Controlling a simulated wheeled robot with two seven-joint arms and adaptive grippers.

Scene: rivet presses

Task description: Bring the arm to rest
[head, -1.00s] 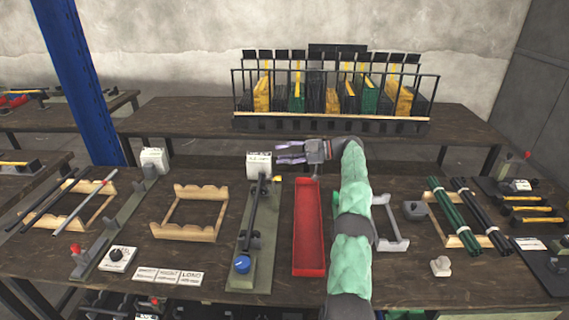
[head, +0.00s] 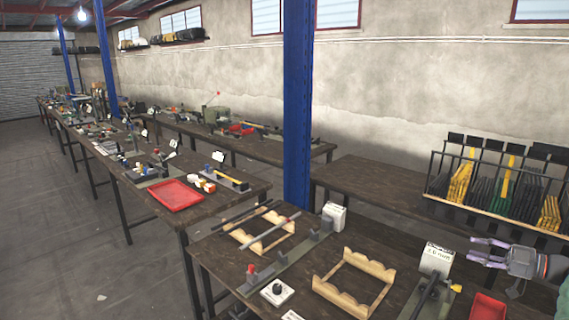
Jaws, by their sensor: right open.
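My right gripper (head: 487,252) is at the right edge of the head view, fingers apart and empty, pointing left. It is just right of a white labelled block (head: 437,259) on a press and above the near table (head: 230,255). Only the gripper, its wrist and a sliver of the green-sleeved arm show; the rest of the arm is outside the view. My left gripper is not in view.
Two wooden cradles (head: 352,284) stand on the near table, the left one (head: 263,237) bearing dark and grey rods. A blue post (head: 297,110) rises behind. A rack (head: 497,184) stands on the back table. More tables run far left, beside open floor (head: 70,220).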

